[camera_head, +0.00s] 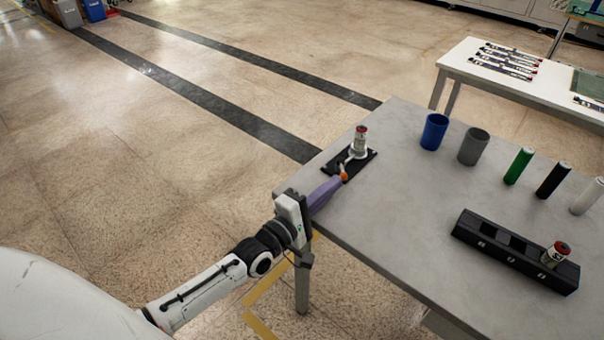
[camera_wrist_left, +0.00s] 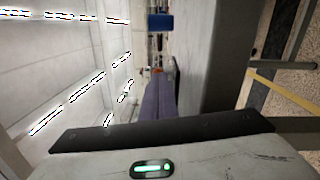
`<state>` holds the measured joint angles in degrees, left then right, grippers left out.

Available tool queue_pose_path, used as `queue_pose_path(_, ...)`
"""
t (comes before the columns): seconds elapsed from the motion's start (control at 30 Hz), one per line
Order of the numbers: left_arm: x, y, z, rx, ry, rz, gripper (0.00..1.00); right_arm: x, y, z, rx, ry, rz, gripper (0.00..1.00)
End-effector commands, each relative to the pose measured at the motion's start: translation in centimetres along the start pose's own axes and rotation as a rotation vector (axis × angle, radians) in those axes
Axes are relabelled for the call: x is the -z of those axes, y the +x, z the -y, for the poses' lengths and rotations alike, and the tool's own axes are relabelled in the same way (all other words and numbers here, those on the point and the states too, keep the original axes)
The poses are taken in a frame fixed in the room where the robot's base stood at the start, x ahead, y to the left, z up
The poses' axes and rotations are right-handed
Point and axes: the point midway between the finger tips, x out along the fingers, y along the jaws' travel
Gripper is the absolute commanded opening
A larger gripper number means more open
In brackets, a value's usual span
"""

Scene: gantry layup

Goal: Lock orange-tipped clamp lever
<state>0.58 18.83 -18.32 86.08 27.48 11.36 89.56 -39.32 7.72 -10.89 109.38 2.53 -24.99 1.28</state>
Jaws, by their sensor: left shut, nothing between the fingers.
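A clamp on a black base plate (camera_head: 370,156) sits at the near left corner of the grey table. A small light cylinder with a red top (camera_head: 360,138) stands upright at the clamp. The lever's orange tip (camera_head: 344,176) points toward my left gripper (camera_head: 339,182). My left gripper's purple fingers are shut with nothing between them, and their tips are right at the orange tip. I cannot tell whether they touch it. In the left wrist view the shut fingers (camera_wrist_left: 159,84) hide most of the clamp. My right gripper is not in view.
A blue cup (camera_head: 434,132) and a grey cup (camera_head: 473,147) stand to the right of the clamp. Green (camera_head: 518,166), black (camera_head: 552,180) and white (camera_head: 587,196) cylinders stand farther right. A black slotted holder (camera_head: 480,236) holds one red-topped cylinder (camera_head: 555,254). The table middle is clear.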

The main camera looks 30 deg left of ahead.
Motion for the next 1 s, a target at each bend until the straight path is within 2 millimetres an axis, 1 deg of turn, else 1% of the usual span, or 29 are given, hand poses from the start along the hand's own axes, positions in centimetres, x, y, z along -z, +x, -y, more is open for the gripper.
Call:
queue_pose_path(0.1,-0.7,0.3,0.1,0.001,-0.002,0.000,0.00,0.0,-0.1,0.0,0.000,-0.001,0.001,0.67)
queue_pose_path(0.4,-1.7,0.9,0.4,0.002,0.000,-0.002,0.00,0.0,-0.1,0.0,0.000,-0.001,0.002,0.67)
queue_pose_path(1.0,-1.9,1.1,0.4,0.000,-0.001,-0.002,0.00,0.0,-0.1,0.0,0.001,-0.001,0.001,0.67)
